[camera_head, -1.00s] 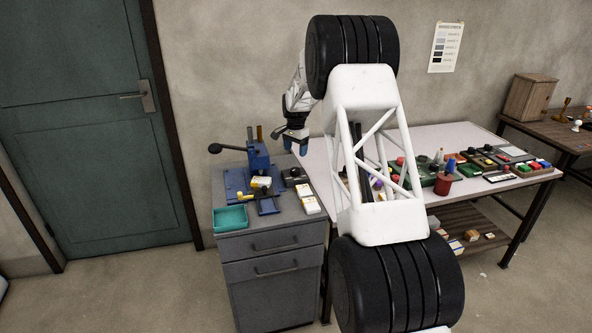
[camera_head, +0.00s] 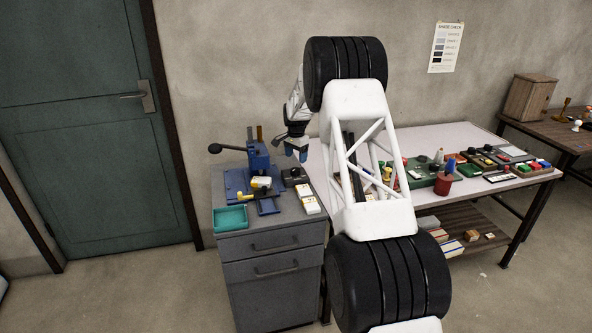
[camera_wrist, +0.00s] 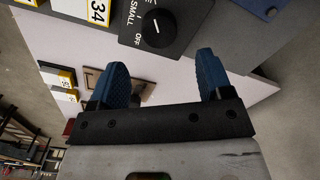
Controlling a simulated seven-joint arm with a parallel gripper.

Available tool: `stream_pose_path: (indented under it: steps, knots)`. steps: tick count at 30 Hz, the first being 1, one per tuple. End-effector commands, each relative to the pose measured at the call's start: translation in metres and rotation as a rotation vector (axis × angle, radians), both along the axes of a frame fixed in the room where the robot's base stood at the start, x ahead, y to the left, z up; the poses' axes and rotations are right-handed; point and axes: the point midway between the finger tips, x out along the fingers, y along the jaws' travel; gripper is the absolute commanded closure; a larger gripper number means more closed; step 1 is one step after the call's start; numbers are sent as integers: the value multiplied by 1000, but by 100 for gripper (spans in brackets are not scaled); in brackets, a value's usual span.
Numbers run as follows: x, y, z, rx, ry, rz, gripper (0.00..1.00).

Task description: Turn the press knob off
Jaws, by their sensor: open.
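The press knob (camera_wrist: 157,29) is a round black dial with a white pointer line on a dark plate marked "OFF" and "SMALL". In the wrist view it is at the top, ahead of and between my fingertips, apart from them. The pointer does not line up with the "OFF" mark. In the head view the knob's dark box (camera_head: 294,176) sits on the grey cabinet, right of the blue press (camera_head: 258,160). My gripper (camera_head: 296,155) is above and close to that box. In the wrist view my gripper (camera_wrist: 162,72) is open, with two blue fingers apart and nothing between them.
The grey cabinet (camera_head: 268,243) also holds a teal tray (camera_head: 230,218) and small white-yellow boxes (camera_head: 308,202). A white-topped table (camera_head: 440,135) with many small items stands to the right. Floor in front of the cabinet is clear.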

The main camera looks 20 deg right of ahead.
Motion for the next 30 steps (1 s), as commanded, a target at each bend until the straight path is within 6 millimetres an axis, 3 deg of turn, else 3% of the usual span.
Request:
stream_pose_path:
  steps: [15,30]
  knots:
    - [0,0,-58,0,1,0,27]
    - [0,0,-67,0,0,0,29]
